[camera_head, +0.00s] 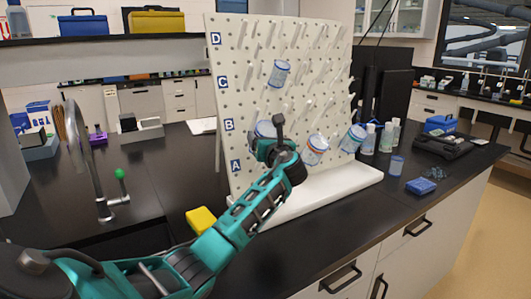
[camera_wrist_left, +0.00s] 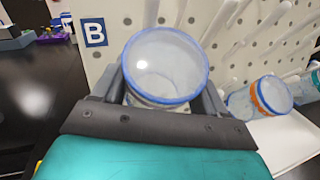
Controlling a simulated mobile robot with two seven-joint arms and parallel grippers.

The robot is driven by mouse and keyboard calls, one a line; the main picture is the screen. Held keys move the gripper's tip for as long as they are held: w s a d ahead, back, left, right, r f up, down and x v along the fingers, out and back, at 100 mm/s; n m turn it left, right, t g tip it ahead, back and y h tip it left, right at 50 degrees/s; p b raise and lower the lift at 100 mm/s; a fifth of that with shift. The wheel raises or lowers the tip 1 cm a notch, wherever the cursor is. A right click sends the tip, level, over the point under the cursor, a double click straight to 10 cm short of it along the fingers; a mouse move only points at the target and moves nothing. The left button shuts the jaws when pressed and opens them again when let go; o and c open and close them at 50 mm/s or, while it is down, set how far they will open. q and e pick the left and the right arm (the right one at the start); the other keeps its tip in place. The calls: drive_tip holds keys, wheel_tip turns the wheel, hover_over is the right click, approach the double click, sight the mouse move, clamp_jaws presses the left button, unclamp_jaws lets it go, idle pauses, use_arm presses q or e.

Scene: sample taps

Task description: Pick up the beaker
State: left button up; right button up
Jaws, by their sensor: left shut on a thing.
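A clear beaker with a blue rim (camera_head: 265,129) is at the pegboard drying rack (camera_head: 240,70), near row B. My left gripper (camera_head: 272,142) is shut on it. In the left wrist view the beaker (camera_wrist_left: 165,65) sits between the two fingers, its round blue-rimmed end facing the camera. Its lower part is hidden by the gripper, so I cannot tell whether it still rests on a peg. My right gripper is not in view.
Other beakers hang on the rack: one higher up (camera_head: 279,73), one with an orange band (camera_head: 316,149) and one further right (camera_head: 353,139). Several bottles (camera_head: 387,136) stand right of the rack. A tap (camera_head: 103,200) and yellow sponge (camera_head: 201,219) are at left.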

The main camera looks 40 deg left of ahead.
use_arm(q)
drive_tip(key=v, duration=1.7)
drive_tip(key=shift+d+f, duration=0.3)
drive_tip(key=shift+f, duration=0.05)
drive_tip(key=o, duration=0.5)
drive_tip(key=c, duration=0.5)
drive_tip(key=shift+a+r+p, duration=0.1)
drive_tip(key=shift+a+p, duration=0.05)
drive_tip(key=shift+p, duration=0.2)
drive_tip(key=shift+a+r, duration=0.15)
drive_tip(key=shift+r, duration=0.05)
drive_tip(key=shift+s+d+r, duration=0.6)
drive_tip(key=shift+d+r, duration=1.65)
drive_tip(key=shift+r, duration=1.75)
drive_tip(key=s+d, duration=0.2)
drive_tip(key=d, duration=0.7)
drive_tip(key=shift+s+d+r, duration=0.3)
drive_tip(key=shift+s+r, duration=0.1)
drive_tip(key=shift+r, duration=0.1)
